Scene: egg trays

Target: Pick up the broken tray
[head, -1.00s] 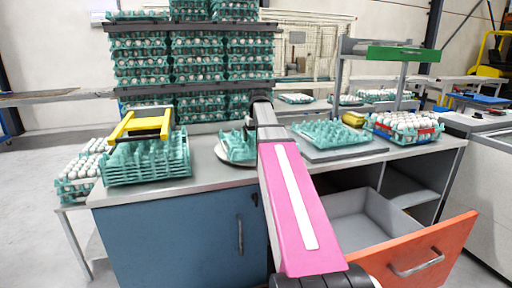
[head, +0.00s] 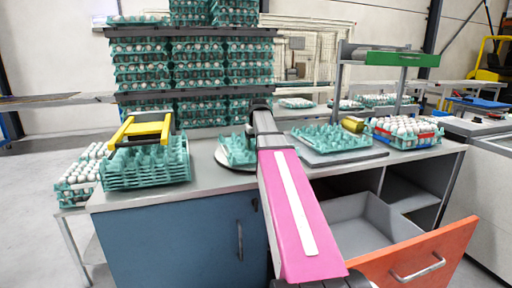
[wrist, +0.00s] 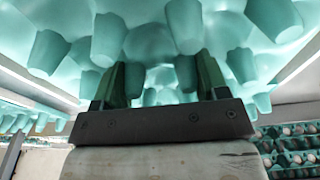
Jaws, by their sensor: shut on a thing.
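A teal egg tray (head: 235,152), which I take to be the broken tray, is at a round white plate (head: 222,162) on the counter, partly behind my arm. In the wrist view the tray's pegged underside (wrist: 145,20) fills the upper part, close over my gripper (wrist: 160,82). My gripper's two dark green fingers are shut on the tray, with pegs around and between them. The head view hides the fingers behind the tray and arm. I cannot make out the break, nor whether the tray is clear of the plate.
A stack of empty teal trays (head: 145,165) with a yellow-and-black frame (head: 140,128) on it stands left. To the right are another empty tray (head: 330,137), a yellow roll (head: 352,124) and a tray of white eggs (head: 405,128). An orange-fronted drawer (head: 425,262) is open below.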

